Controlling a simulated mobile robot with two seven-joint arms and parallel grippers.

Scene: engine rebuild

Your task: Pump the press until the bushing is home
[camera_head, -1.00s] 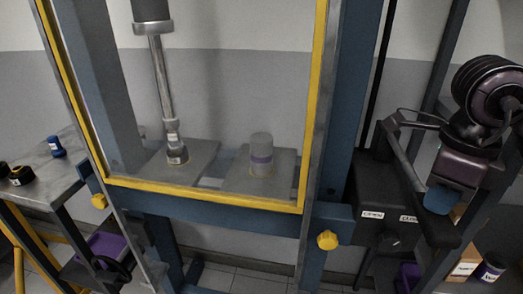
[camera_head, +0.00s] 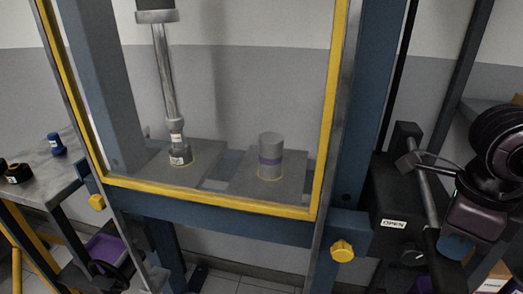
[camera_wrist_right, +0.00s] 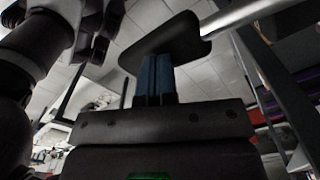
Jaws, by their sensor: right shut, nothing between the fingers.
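The blue press frame (camera_head: 361,120) stands behind a clear guard edged in yellow (camera_head: 215,199). Inside, a ram with a pale collar (camera_head: 156,16) and steel rod (camera_head: 165,75) stands over a labelled piece (camera_head: 177,143) on the left plate. I cannot tell which part is the bushing or how deep it sits. The pump (camera_head: 395,190) is black, with a pale lever bar (camera_head: 427,193). My right gripper (camera_head: 455,246), with blue fingers, is beside the lever. In the right wrist view its fingers (camera_wrist_right: 156,80) are together, their tips at a black grip (camera_wrist_right: 165,40). My left gripper is out of view.
A yellow knob (camera_head: 342,251) sticks out at the frame's lower right. A bench (camera_head: 40,178) at left holds a blue part (camera_head: 56,144) and dark rings (camera_head: 18,173). An OPEN label (camera_head: 393,223) marks the pump.

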